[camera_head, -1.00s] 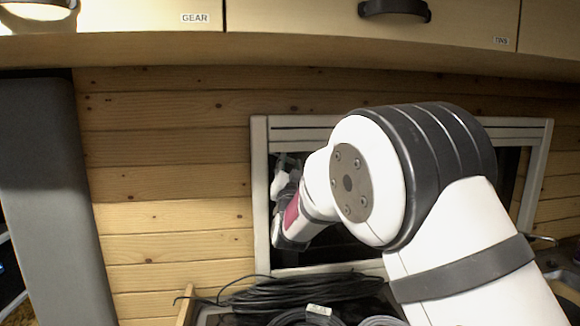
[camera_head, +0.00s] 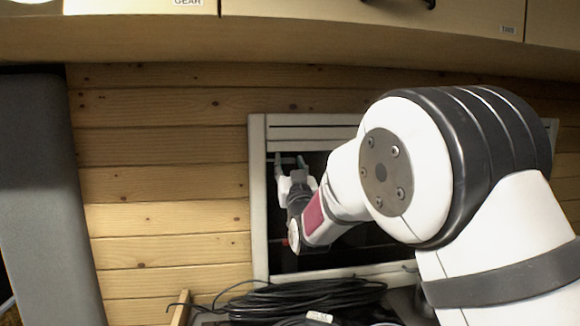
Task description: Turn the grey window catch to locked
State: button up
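The window (camera_head: 258,200) has a pale frame and dark glass and is set in the wooden wall. My arm covers much of it. My gripper (camera_head: 290,160) is in front of the left part of the window, with its fingers pointing up. Its two fingers look apart, with a gap between them and nothing seen in it. I cannot make out the grey window catch; it may be hidden behind my gripper or arm. Whether my gripper touches the window cannot be told.
Coiled black cables (camera_head: 300,297) lie on the surface below the window. Overhead cabinets (camera_head: 300,20) with dark handles run across the top. A tall grey panel (camera_head: 45,200) stands at the left. Bare wooden wall (camera_head: 160,200) lies between it and the window.

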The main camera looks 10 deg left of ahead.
jog(key=v, duration=1.2)
